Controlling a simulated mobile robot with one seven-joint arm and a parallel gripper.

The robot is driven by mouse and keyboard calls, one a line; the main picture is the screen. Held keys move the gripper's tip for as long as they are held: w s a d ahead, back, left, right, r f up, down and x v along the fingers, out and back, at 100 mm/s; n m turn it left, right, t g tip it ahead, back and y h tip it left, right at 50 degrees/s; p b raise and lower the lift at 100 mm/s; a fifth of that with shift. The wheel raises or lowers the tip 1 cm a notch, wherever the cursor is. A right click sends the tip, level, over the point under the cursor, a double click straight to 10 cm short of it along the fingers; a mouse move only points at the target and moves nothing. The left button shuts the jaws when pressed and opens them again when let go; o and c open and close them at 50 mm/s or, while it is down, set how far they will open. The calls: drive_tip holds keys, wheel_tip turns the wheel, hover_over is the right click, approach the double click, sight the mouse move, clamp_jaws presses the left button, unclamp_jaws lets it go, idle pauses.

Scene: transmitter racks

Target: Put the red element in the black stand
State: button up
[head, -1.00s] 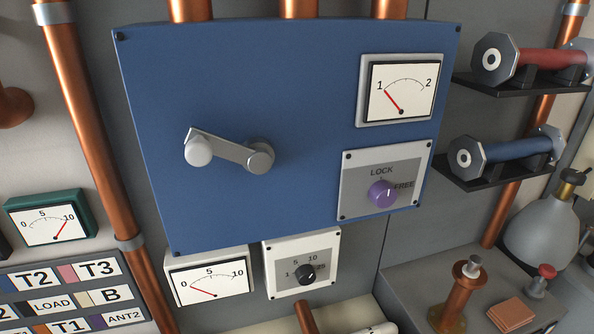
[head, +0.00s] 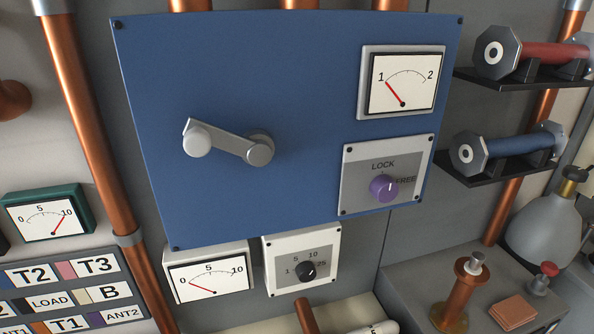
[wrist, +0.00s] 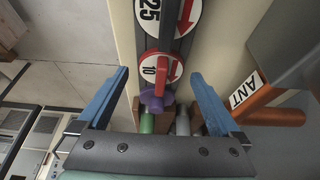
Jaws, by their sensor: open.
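In the wrist view, a red-rimmed round element (wrist: 158,70) has a white face marked 10 and a red arrow. Behind it in the picture is a black-rimmed round piece (wrist: 165,18) marked 25. A dark strip (wrist: 167,46) shows between the two; I cannot tell whether it belongs to the black stand. My gripper (wrist: 159,74) is open, with blue fingers on either side of the red element and apart from it. Nothing is held. My gripper is not visible in the head view.
Purple (wrist: 157,101), green and grey cylindrical parts sit just below the red element. A copper pipe (wrist: 270,117) and ANT label are at right. The head view shows a blue panel (head: 300,110) with a crank, and red (head: 545,55) and blue cylinders on black shelves.

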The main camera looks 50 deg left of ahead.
drive_tip(key=b+v, duration=0.1)
drive_tip(key=v, duration=1.2)
